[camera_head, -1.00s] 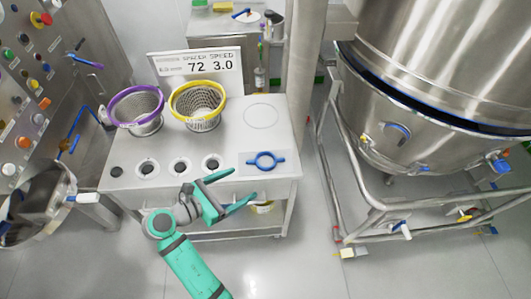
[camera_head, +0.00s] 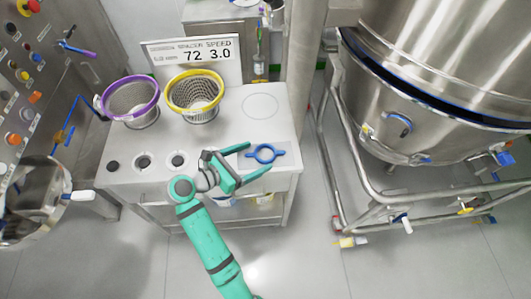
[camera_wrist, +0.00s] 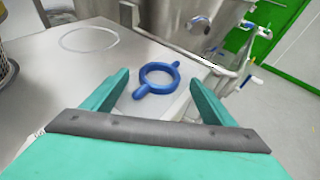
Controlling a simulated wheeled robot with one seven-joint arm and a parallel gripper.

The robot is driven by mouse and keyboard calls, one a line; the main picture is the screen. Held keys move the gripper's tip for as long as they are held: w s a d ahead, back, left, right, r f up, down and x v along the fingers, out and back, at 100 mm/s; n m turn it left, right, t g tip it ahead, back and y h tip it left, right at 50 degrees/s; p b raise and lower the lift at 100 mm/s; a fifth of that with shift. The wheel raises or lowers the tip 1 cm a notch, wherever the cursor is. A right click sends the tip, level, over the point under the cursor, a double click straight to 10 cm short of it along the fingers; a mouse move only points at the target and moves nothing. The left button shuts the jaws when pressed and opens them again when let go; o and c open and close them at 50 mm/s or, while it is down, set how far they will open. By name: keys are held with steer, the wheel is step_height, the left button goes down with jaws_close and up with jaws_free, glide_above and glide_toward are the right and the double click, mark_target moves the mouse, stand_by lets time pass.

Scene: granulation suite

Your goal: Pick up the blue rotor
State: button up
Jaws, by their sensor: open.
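The blue rotor (camera_head: 265,154) is a ring with two short opposite arms. It lies flat on a pale patch near the right front corner of the steel bench (camera_head: 230,118). My gripper (camera_head: 259,160) is open and empty, its teal fingers pointing toward the rotor from the left front. In the wrist view the rotor (camera_wrist: 157,79) appears ahead, between the two spread fingertips (camera_wrist: 158,78) in the picture. I cannot tell whether either finger touches it.
A purple-rimmed basket (camera_head: 131,101) and a yellow-rimmed basket (camera_head: 195,95) stand at the bench's back left, before a display sign (camera_head: 192,54). A large steel vessel (camera_head: 440,60) on a tubular frame stands right. The bench's circled area (camera_head: 262,105) is clear.

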mark_target(272, 149)
steer(key=shift+x, duration=1.75)
steer(key=c, duration=1.3)
steer(key=shift+r, duration=0.15)
